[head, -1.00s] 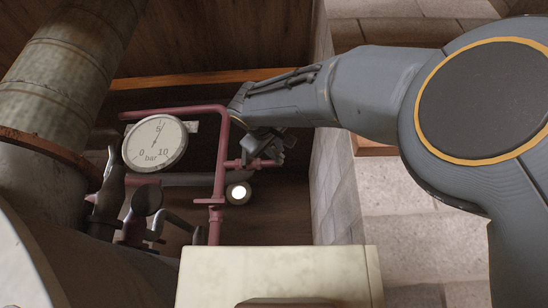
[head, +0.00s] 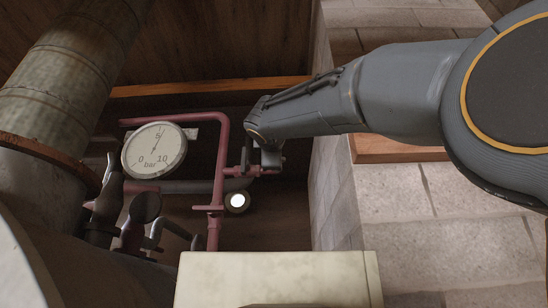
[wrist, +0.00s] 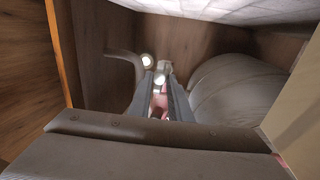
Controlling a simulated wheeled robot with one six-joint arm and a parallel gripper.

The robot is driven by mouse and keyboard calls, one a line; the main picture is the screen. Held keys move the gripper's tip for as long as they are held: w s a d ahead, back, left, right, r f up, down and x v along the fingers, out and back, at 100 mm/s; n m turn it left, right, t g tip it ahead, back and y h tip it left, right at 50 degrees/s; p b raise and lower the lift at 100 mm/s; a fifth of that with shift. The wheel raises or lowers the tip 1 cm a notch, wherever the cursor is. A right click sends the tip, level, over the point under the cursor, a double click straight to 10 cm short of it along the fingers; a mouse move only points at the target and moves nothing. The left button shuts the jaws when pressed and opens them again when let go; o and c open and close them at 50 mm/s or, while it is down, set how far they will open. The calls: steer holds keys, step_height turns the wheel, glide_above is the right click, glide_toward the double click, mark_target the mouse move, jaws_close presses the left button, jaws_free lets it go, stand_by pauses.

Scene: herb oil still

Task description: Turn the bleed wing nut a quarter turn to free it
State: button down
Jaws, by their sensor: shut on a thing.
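The red bleed pipe (head: 222,150) runs down beside the gauge, with a short branch to the right. My gripper (head: 258,168) is at the end of that branch, and it hides the bleed wing nut in the head view. In the wrist view, the two dark fingers of my gripper (wrist: 162,86) point away from the camera and are close together. A pinkish-red part of the pipework (wrist: 159,102) shows between them. A small pale piece (wrist: 165,67) is at the fingertips. The jaws are shut on the wing nut, which is mostly hidden; its angle cannot be told.
A round pressure gauge (head: 154,150) is left of the pipe. Dark handles (head: 107,208) stand below it. A large metal column (head: 60,80) is at the left, a pale box (head: 278,280) in front, and a stone wall (head: 345,190) to the right.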

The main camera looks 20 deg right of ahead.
steer(key=shift+n, duration=0.4)
steer(key=c, duration=1.7)
jaws_free()
steer(key=shift+o, duration=0.2)
steer(key=b+v, duration=0.3)
steer(key=v, duration=0.4)
steer(key=shift+s+b, duration=0.4)
steer(key=shift+a+f, duration=0.15)
